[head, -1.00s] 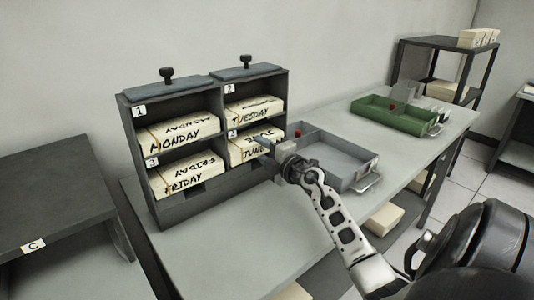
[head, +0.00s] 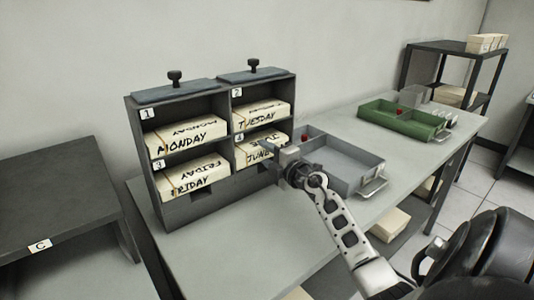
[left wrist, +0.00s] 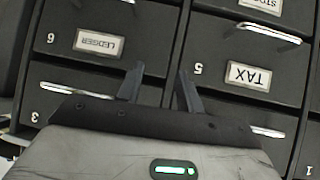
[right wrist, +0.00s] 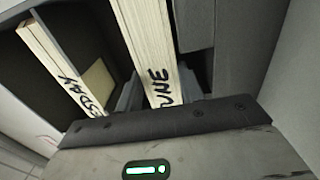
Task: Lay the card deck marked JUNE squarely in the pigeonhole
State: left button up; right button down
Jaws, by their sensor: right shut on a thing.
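The JUNE card deck (head: 256,150) is cream with black lettering and lies in the lower right pigeonhole (head: 247,168), numbered 4. My right gripper (head: 280,155) is at the cabinet's front, shut on the right part of this deck. In the right wrist view, the deck (right wrist: 147,35) runs between the fingers into the opening, and JUNE is partly covered. How deep it sits, and whether it is fully square, I cannot tell. My left gripper (left wrist: 160,88) is open and empty in front of dark drawers, outside the head view.
MONDAY (head: 187,135), TUESDAY (head: 262,115) and FRIDAY (head: 190,180) decks fill the other pigeonholes. A grey tray (head: 372,165) stands close to the right of the cabinet, with a green tray (head: 405,121) farther back. The table's front is clear.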

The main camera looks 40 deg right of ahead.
jog(key=shift+r, duration=0.1)
jog(key=c, duration=0.8)
grip_release()
jog(key=shift+f, duration=0.25)
jog(key=s, duration=0.5)
jog(key=s+a, duration=0.1)
jog(key=s, duration=1)
jog(key=shift+a+r, duration=0.15)
jog(key=shift+a, duration=0.25)
